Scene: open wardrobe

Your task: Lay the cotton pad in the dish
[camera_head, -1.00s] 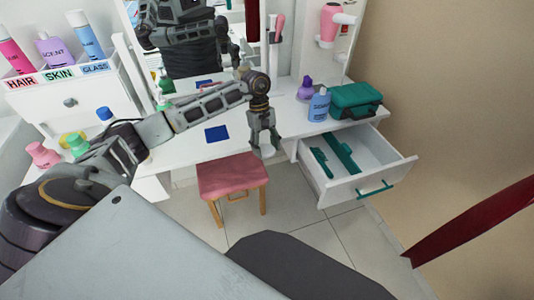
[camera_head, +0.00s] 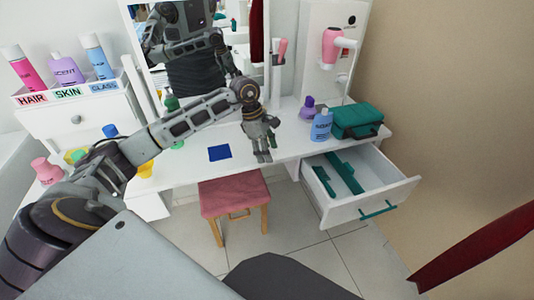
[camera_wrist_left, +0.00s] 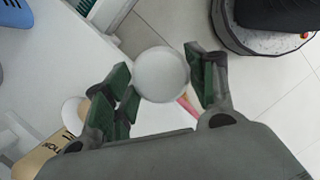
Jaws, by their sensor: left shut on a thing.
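My left gripper (camera_head: 262,158) hangs fingers down at the front edge of the white table (camera_head: 190,165), right of a blue square mat (camera_head: 219,153). In the left wrist view, its dark green finger pads (camera_wrist_left: 160,85) are shut on a round white disc, which looks like the cotton pad (camera_wrist_left: 162,74). I cannot make out the dish in the head view. My right gripper is out of view.
An open drawer (camera_head: 392,198) with teal items juts out at the right. A blue bottle (camera_head: 321,126), a purple bottle (camera_head: 307,107) and a teal case (camera_head: 356,121) stand above it. A pink stool (camera_head: 234,192) is below the table. Bottles and a yellow cup (camera_head: 146,170) stand left.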

